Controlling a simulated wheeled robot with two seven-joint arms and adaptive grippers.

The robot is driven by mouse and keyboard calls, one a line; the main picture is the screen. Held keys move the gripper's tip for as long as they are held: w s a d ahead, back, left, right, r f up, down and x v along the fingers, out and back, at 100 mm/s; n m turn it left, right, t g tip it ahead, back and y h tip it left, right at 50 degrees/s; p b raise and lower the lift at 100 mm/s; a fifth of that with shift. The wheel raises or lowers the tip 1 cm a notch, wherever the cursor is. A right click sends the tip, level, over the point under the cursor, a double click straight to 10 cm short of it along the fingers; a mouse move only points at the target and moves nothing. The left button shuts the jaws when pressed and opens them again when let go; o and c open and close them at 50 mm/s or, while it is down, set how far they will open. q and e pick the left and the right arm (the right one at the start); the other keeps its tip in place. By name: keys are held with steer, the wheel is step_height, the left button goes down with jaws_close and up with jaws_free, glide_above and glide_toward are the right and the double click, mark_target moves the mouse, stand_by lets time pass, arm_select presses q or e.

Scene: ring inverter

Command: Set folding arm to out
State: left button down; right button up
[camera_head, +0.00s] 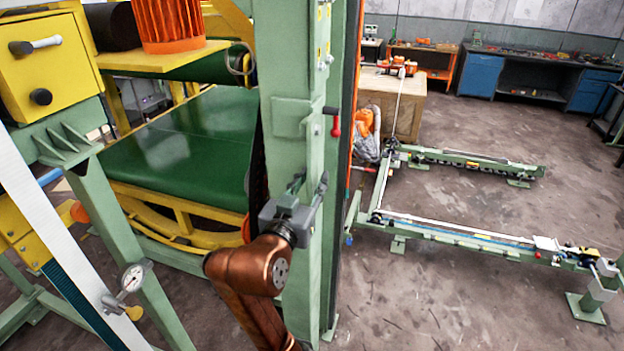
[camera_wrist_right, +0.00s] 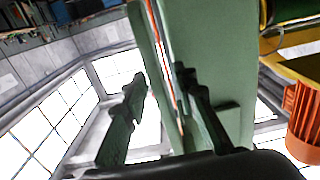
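My right gripper (camera_head: 312,182) is at the end of my copper-coloured arm, in front of the tall green column (camera_head: 288,95). Its two dark fingers are apart, with nothing seen held. In the right wrist view the gripper (camera_wrist_right: 162,78) also shows open, with the column's edge and an orange strip between the fingertips in the picture. I cannot tell whether they touch the column. A red-handled lever (camera_head: 335,124) sticks out from the column, above the gripper. No part is clearly recognisable as the folding arm. My left gripper is not in view.
A green conveyor belt (camera_head: 190,140) in a yellow frame lies left of the column. A low green rail frame (camera_head: 450,232) stands on the floor at right. A wooden crate (camera_head: 395,100) and blue-fronted workbench (camera_head: 535,75) stand behind. The front right floor is clear.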

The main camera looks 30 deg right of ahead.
jaws_close()
stand_by(0.6)
